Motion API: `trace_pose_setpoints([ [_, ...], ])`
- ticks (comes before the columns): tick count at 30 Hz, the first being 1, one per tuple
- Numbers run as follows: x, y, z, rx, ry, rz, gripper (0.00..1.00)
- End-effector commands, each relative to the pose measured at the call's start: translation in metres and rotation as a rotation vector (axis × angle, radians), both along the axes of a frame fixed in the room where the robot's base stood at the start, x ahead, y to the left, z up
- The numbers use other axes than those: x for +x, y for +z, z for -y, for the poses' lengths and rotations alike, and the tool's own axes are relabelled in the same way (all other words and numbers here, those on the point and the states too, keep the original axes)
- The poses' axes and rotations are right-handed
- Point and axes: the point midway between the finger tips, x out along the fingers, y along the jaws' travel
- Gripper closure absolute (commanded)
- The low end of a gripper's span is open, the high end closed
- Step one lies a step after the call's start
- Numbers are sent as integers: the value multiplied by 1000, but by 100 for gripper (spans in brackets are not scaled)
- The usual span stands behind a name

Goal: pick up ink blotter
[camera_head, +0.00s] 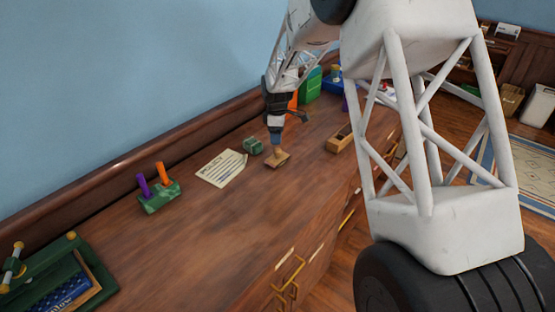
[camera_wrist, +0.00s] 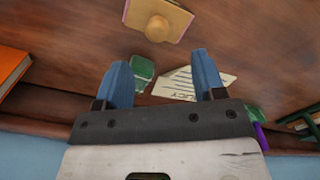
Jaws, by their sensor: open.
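The ink blotter, a light wooden block with a round knob on top, sits on the brown wooden cabinet top (camera_head: 224,215). It shows in the head view (camera_head: 277,160), just below my gripper (camera_head: 276,139), and at the top of the wrist view (camera_wrist: 180,25), its upper edge cut off. In the wrist view my gripper (camera_wrist: 161,66) has its two blue fingers spread with nothing between them. The knob lies beyond the fingertips, apart from them in that view. In the head view the fingertips overlap the knob's top, so I cannot tell the exact gap.
A small green block (camera_head: 252,146) and a printed paper (camera_head: 221,168) lie left of the blotter. A green pen stand (camera_head: 160,197) is farther left. A wooden object (camera_head: 340,139) lies to the right. An orange book (camera_wrist: 10,68) shows in the wrist view.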

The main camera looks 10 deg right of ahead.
Motion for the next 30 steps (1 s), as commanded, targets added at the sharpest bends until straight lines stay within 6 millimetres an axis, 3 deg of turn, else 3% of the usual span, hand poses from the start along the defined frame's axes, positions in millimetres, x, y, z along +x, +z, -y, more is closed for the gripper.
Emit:
trace_pose_setpoints([
  [9, 0, -1, 0, 0, 0, 0, 37],
  [19, 0, -23, 0, 0, 0, -1, 37],
  [30, 0, -26, 0, 0, -1, 1, 37],
])
